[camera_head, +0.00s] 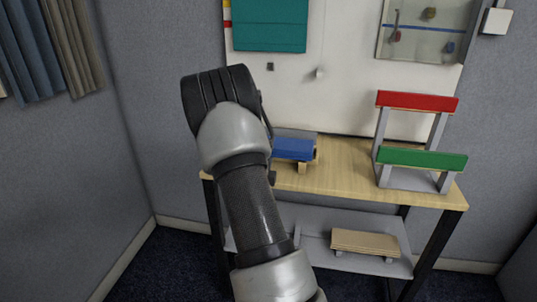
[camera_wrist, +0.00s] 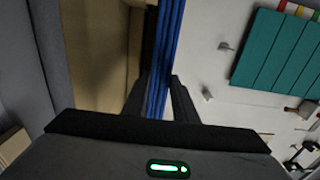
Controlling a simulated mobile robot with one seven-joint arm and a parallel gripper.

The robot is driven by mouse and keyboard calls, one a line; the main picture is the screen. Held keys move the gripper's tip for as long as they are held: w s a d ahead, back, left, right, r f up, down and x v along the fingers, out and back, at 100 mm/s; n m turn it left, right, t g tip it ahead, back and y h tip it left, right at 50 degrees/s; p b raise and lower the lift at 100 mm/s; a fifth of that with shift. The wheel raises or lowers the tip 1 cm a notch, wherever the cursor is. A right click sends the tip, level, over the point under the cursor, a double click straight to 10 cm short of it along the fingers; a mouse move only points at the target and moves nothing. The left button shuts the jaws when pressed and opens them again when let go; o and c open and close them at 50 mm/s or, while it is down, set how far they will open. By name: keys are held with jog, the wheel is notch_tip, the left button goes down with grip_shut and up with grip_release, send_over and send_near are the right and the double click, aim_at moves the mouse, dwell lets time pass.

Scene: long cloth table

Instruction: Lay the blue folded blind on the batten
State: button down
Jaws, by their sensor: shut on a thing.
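The blue folded blind (camera_head: 292,149) shows in the head view at the left end of the table, partly hidden by my arm. A light wooden piece with a short foot (camera_head: 303,166), which looks like the batten, shows just below and beside it. I cannot tell whether the two touch. In the wrist view the blind (camera_wrist: 166,50) is a narrow stack of blue folds running between the dark fingers of my gripper (camera_wrist: 160,95), which is shut on it. In the head view my fingers are hidden behind my arm.
A grey stand with a red bar (camera_head: 417,101) and a green bar (camera_head: 422,159) is on the right of the table (camera_head: 345,180). The table between is clear. A wooden plank on feet (camera_head: 365,241) sits on the lower shelf. A teal panel (camera_head: 270,25) hangs on the white board behind.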

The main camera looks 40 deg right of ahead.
jog(key=shift+f, duration=0.5)
jog(key=c, duration=1.4)
grip_release()
jog(key=shift+o, duration=0.2)
jog(key=p+v, duration=0.1)
jog(key=v, duration=1.6)
jog(key=w+a+r+n+y, duration=0.3)
jog(key=w+a+n+y, duration=0.2)
jog(key=w+a, duration=0.1)
jog(key=a+r+n+y, duration=0.6)
jog(key=a+n, duration=0.2)
jog(key=a, duration=0.3)
jog(key=s+a+r+n+g+y, duration=0.1)
jog(key=s+a+r+n+g, duration=0.1)
jog(key=s+n, duration=0.45)
jog(key=s+a+r+n+g+y, duration=0.1)
jog(key=s+a+r+n+g, duration=0.2)
jog(key=s, duration=0.6)
jog(key=s+a+r+n+g+y, duration=0.1)
jog(key=s+r+n, duration=0.1)
jog(key=s+n, duration=0.5)
notch_tip(320, 180, up, 26)
jog(key=m+p, duration=0.1)
jog(key=p, duration=2.6)
jog(key=shift+s+d+r, duration=0.15)
jog(key=shift+s+d, duration=0.05)
jog(key=shift+s, duration=0.2)
